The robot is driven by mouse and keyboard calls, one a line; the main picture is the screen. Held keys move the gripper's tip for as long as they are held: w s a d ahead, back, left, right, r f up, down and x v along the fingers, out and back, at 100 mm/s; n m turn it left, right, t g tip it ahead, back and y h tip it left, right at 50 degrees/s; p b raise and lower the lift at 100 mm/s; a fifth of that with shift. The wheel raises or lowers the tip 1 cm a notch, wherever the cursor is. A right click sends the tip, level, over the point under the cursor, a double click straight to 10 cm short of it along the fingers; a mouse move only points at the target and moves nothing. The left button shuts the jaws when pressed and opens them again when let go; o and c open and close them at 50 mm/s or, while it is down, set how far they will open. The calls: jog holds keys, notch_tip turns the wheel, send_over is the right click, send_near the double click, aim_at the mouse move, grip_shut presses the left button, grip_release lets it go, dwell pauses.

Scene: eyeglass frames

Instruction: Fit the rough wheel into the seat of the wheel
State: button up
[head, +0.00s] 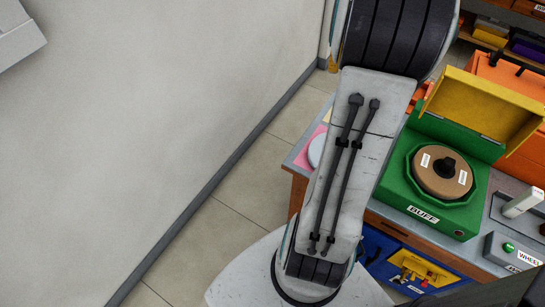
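A tan wheel (423,174) with a black hub and small white labels sits in the green machine (403,190) marked BUFF. The labels on it are too small to read, so I cannot tell whether it is the rough wheel. No empty wheel seat can be made out. My white arm rises through the middle of the head view and leaves it at the top. My gripper is out of view.
The green machine's yellow lid (482,100) stands open. An orange case (515,85) is behind it. A grey tray with a white block (521,203) lies right. Blue drawers (390,262) hold yellow items. A pale wall (150,130) and clear floor (225,235) are left.

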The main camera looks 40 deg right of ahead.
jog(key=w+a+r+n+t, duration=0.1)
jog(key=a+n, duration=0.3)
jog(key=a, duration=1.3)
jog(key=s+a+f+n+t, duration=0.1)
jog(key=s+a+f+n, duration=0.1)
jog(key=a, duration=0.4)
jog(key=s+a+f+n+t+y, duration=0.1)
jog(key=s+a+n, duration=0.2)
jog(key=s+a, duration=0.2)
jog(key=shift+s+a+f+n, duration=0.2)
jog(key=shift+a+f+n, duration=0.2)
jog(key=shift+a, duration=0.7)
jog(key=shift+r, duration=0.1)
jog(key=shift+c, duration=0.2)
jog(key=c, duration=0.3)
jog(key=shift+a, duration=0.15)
